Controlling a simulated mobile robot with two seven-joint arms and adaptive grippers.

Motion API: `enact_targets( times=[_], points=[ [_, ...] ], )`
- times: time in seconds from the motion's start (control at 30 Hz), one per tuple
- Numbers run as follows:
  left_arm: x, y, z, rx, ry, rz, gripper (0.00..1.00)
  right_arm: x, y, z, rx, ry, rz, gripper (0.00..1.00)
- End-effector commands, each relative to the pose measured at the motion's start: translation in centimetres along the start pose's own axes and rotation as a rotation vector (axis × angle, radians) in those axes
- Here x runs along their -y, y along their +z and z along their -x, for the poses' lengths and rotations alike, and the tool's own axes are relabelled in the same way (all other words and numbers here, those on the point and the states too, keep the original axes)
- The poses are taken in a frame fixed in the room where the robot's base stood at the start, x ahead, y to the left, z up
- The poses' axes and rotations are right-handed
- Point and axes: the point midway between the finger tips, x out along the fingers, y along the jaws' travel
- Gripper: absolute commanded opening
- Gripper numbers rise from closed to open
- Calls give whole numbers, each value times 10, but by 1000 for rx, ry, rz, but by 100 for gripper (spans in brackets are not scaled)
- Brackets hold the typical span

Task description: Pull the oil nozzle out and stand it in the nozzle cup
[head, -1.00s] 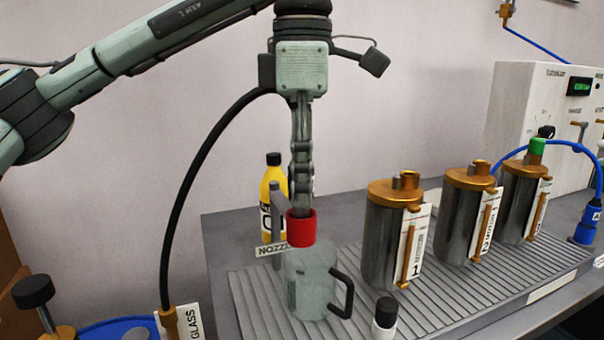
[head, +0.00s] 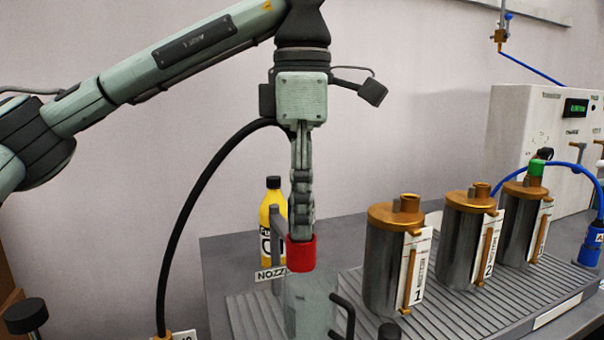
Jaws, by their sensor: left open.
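My left gripper (head: 302,232) points straight down at the centre of the head view. Its fingers show edge-on and are open, with their tips at the top of a red collar (head: 301,255). A sign starting "NOZZ" (head: 271,274) is just behind the mug, so this may be the nozzle cup. My right gripper is not in view.
Three steel canisters with brass lids (head: 394,215) stand on a ribbed tray (head: 470,315) to the right. A yellow oil bottle (head: 272,206) is behind the mug. A black hose (head: 176,235) curves down at left. A white machine (head: 545,125) stands at the back right.

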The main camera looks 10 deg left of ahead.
Motion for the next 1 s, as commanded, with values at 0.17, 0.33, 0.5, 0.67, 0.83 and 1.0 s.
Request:
enact_targets(
  times=[0.17,0.33,0.5,0.67,0.83,1.0],
  points=[
    [0,0,32,1,6,2,50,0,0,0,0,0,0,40],
    [0,0,69,2,8,4,50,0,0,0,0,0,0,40],
    [0,0,98,1,5,3,50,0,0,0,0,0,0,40],
    [0,0,112,0,3,0,50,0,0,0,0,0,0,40],
    [0,0,116,1,1,0,50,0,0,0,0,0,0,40],
    [0,0,115,1,1,-1,50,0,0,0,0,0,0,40]
  ],
)
